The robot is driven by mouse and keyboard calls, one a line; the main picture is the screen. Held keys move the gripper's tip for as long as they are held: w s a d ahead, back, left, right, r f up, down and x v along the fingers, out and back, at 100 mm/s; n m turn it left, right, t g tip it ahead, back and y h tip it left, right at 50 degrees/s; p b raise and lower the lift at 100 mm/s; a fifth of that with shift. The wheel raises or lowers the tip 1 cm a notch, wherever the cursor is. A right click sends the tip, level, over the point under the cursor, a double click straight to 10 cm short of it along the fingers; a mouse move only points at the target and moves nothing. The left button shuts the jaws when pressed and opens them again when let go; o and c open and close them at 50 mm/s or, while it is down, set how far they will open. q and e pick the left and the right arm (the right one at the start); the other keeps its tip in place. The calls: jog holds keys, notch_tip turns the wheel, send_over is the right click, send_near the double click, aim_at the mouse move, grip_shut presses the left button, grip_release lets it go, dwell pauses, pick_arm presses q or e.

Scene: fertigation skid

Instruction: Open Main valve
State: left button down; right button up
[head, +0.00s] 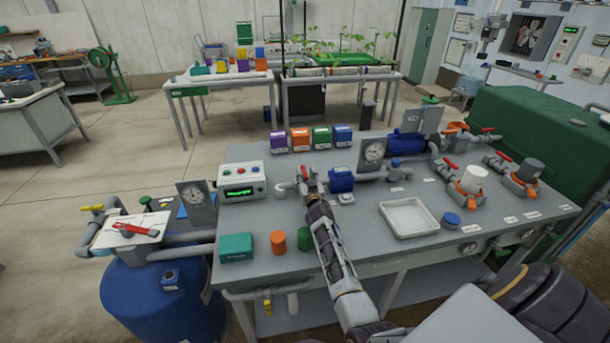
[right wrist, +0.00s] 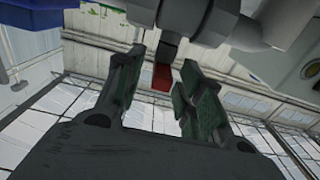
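A valve with a red handle (head: 305,174) stands on the pipe run at the middle of the grey skid table. My right gripper (head: 311,187) is at this valve and partly hides it. In the right wrist view the red handle (right wrist: 162,77) shows beyond and between the two fingers of the right gripper (right wrist: 155,95). The fingers are apart, and I see no clear contact with the handle. No readable label confirms that this is the Main valve. My left gripper is not in view.
A control box (head: 243,181) and a gauge (head: 197,203) stand left of the valve. A blue pump (head: 341,180) is close on its right. A white tray (head: 408,218) lies farther right. Other red-handled valves (head: 453,188) are at the right. A blue tank (head: 165,300) stands at left.

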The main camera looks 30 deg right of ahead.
jog(key=shift+w+d, duration=0.15)
jog(key=shift+w, duration=0.25)
jog(key=shift+w+d, duration=0.1)
jog(key=shift+w, duration=0.3)
jog(key=shift+w+d, duration=0.1)
jog(key=shift+w, duration=0.1)
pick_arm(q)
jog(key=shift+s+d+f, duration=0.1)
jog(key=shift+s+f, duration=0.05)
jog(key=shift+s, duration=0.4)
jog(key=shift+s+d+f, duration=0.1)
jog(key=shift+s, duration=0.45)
pick_arm(e)
jog(key=shift+c, duration=0.3)
